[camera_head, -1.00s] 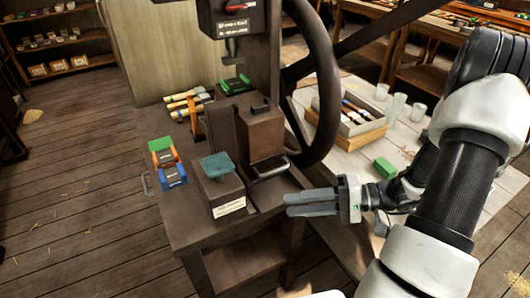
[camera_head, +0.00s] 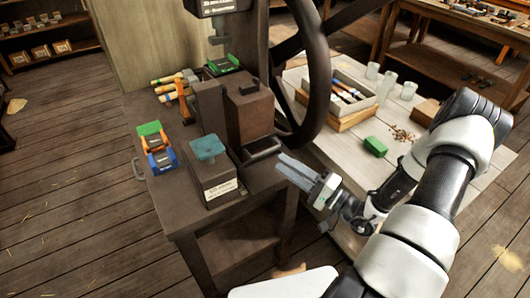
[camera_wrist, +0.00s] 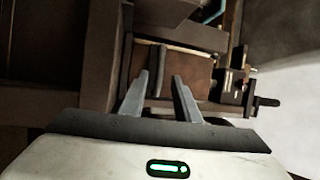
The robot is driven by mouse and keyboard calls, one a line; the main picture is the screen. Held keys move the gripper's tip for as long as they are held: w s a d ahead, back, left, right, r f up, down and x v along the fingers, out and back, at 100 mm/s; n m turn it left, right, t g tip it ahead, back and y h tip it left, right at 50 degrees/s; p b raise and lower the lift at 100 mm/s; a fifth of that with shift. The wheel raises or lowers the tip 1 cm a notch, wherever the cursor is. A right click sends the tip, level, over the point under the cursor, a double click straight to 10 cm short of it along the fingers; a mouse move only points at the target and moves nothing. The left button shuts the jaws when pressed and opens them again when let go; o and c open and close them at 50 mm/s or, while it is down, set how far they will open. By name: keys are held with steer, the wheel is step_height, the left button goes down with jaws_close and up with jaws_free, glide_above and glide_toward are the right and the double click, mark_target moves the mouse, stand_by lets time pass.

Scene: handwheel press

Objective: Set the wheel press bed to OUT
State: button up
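The handwheel press stands on a dark bench, with its large dark wheel (camera_head: 318,75) at the right and its ram (camera_head: 218,32) above a green piece (camera_head: 223,65). In front of the column is a brown block (camera_head: 248,108) with a dark grip on top and a bar handle (camera_head: 262,148) low on its front. I cannot tell for certain which part is the bed. My gripper (camera_head: 280,168) is just right of the bench's front edge, below the bar handle, fingers pointing up-left. In the wrist view my gripper (camera_wrist: 159,85) has its fingers apart, with dark press parts beyond them.
A labelled box with a teal top (camera_head: 208,150) stands left of my gripper. Blue-orange pieces (camera_head: 160,150) and wooden-handled tools (camera_head: 175,85) lie on the bench.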

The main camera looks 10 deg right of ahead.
mark_target(265, 152)
steer(key=x, duration=0.8)
steer(key=shift+c, duration=0.4)
jaws_close()
